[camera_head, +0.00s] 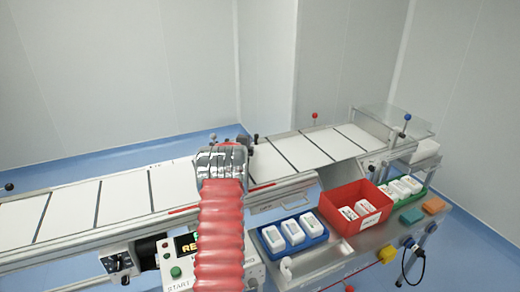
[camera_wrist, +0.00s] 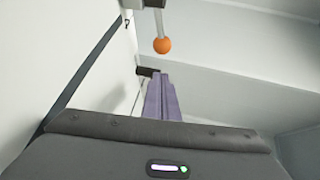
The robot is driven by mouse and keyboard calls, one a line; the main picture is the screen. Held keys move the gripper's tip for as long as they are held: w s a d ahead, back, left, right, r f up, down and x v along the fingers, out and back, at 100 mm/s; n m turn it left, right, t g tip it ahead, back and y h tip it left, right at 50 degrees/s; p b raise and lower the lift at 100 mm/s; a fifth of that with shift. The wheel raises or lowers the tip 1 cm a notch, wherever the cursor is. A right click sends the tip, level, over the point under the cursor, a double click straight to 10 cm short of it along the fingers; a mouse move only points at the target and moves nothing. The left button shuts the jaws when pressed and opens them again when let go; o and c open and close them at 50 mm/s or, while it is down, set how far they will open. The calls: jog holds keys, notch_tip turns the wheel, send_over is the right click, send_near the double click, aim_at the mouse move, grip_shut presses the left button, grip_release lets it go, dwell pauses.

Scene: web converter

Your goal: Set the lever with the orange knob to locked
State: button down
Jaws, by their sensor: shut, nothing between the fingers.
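The orange knob (camera_wrist: 163,45) shows in the upper middle of the wrist view, on a short pale rod that comes down from a grey mount at the top edge. My gripper (camera_wrist: 163,74) shows as two purple-grey fingers pressed together, with nothing between them. Its tips are just below the knob in the picture and appear apart from it; the depth of the gap is hard to judge. In the head view my red-sleeved arm covers the middle, and neither the orange knob nor my fingers can be made out. No lock marking is readable.
A conveyor with white panels (camera_head: 125,197) crosses the scene. A red knob (camera_head: 315,115) and a blue knob (camera_head: 407,117) stand on other levers. A blue tray (camera_head: 317,238), a red bin (camera_head: 340,222) and a green tray (camera_head: 417,195) sit on the front shelf. A control panel (camera_head: 176,272) is beside my arm.

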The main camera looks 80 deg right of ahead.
jog(key=s+a, duration=0.2)
jog(key=s+a+r, duration=0.1)
jog(key=s+a, duration=0.1)
jog(key=a, duration=0.1)
jog(key=s+a+r, duration=0.1)
jog(key=s+a, duration=0.1)
jog(key=a, duration=0.1)
jog(key=shift+s, duration=0.35)
dwell(0.6)
